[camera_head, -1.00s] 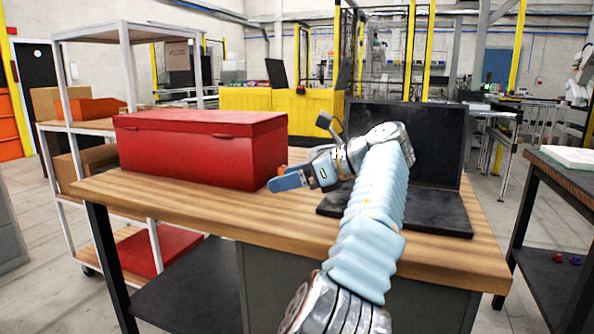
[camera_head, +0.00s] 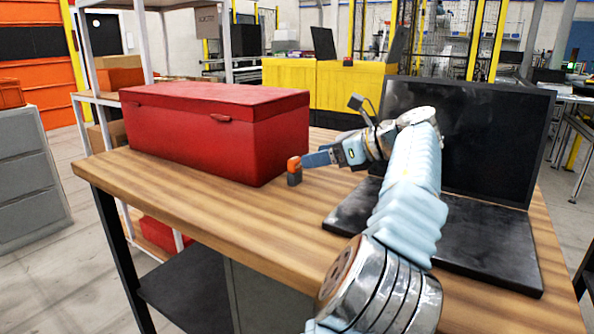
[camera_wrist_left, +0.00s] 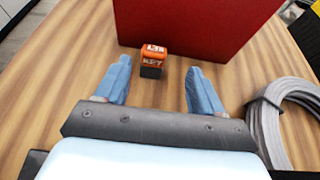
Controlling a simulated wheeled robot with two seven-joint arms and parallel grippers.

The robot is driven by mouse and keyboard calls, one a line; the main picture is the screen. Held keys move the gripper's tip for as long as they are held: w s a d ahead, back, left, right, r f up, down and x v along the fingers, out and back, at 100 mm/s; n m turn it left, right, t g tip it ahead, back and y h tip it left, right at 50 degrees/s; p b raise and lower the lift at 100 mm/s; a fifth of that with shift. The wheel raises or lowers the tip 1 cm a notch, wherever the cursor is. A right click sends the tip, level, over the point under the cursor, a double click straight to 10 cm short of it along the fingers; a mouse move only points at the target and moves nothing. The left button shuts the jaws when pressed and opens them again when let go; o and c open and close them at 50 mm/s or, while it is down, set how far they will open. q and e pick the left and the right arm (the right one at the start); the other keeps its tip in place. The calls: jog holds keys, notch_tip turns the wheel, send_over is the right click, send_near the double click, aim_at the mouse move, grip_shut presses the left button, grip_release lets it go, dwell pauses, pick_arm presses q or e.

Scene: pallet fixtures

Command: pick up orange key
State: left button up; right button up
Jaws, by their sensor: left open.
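The orange key (camera_head: 294,171) is a small block with an orange top and a dark lower part. It stands upright on the wooden table, close to the front right corner of the red box. My left gripper (camera_head: 310,160) is beside it on its right in the head view. In the left wrist view the orange key (camera_wrist_left: 152,60) stands ahead, between the lines of the two blue fingers and nearer the left one. The left gripper (camera_wrist_left: 160,84) is open and empty, with the key just beyond its fingertips. My right gripper is not in view.
The red box (camera_head: 215,130) stands right behind the key. A black fixture (camera_head: 480,235) with an upright panel is at the right. A grey coil of hose (camera_wrist_left: 280,115) lies to the right in the wrist view. The table's left front (camera_head: 190,205) is clear.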

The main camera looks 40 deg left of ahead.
aim_at(299, 164)
pick_arm(q)
jog(key=shift+x, duration=1)
jog(key=a+f, duration=0.1)
jog(key=a, duration=0.1)
jog(key=s+a+f, duration=0.1)
jog(key=shift+s+a+f, duration=0.15)
jog(key=shift+a, duration=0.25)
jog(key=shift+a+f, duration=0.2)
jog(key=shift+a, duration=0.2)
jog(key=c, duration=1.1)
